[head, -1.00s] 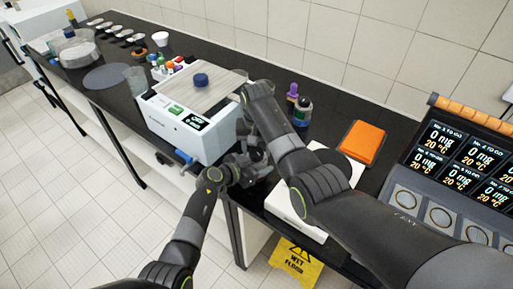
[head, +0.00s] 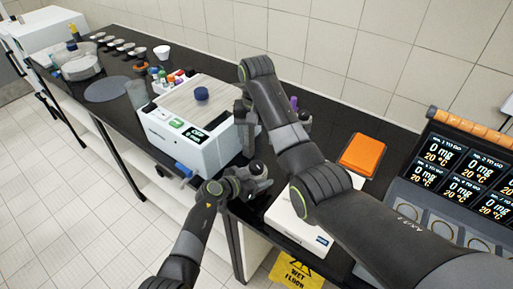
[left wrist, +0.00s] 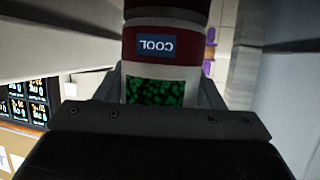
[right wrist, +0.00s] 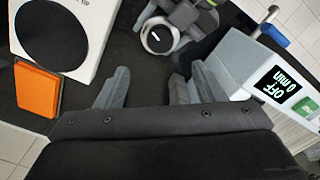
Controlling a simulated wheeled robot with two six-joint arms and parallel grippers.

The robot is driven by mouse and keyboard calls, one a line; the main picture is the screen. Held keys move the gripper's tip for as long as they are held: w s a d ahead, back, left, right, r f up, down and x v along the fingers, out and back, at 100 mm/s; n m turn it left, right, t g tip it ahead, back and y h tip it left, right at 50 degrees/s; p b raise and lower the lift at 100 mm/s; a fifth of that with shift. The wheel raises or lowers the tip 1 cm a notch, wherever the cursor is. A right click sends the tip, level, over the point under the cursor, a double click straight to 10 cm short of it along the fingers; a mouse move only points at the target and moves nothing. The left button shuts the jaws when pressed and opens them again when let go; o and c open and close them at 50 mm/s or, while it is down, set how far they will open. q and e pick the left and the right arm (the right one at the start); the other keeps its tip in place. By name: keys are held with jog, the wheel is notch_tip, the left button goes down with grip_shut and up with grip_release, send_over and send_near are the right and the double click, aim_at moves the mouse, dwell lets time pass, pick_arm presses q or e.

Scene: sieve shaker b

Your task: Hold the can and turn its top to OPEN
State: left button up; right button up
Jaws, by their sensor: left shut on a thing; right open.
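The can (left wrist: 155,90) is white with a dark red band, a green patterned patch and a COOL label that reads upside down in the left wrist view. My left gripper (left wrist: 160,100) is shut around its side. In the right wrist view the can's round dark top (right wrist: 160,36) faces the camera and bears a short white mark; any OPEN marking is too small to read. My right gripper (right wrist: 150,88) is open and empty, apart from the can. In the head view the can (head: 257,168) is small and partly hidden by my left gripper.
A white device (head: 185,135) with an OFF, 0 min screen stands beside the grippers, a blue knob (head: 201,94) on its top. An orange block (head: 364,154) and a white box (head: 285,215) lie to the right. A display panel (head: 450,170) stands at far right. The black counter's front edge is close.

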aim_at(257, 164)
jog(key=shift+r, duration=0.65)
notch_tip(257, 164, down, 12)
jog(key=m, duration=0.8)
jog(key=shift+r+m, duration=0.1)
jog(key=shift+m, duration=0.3)
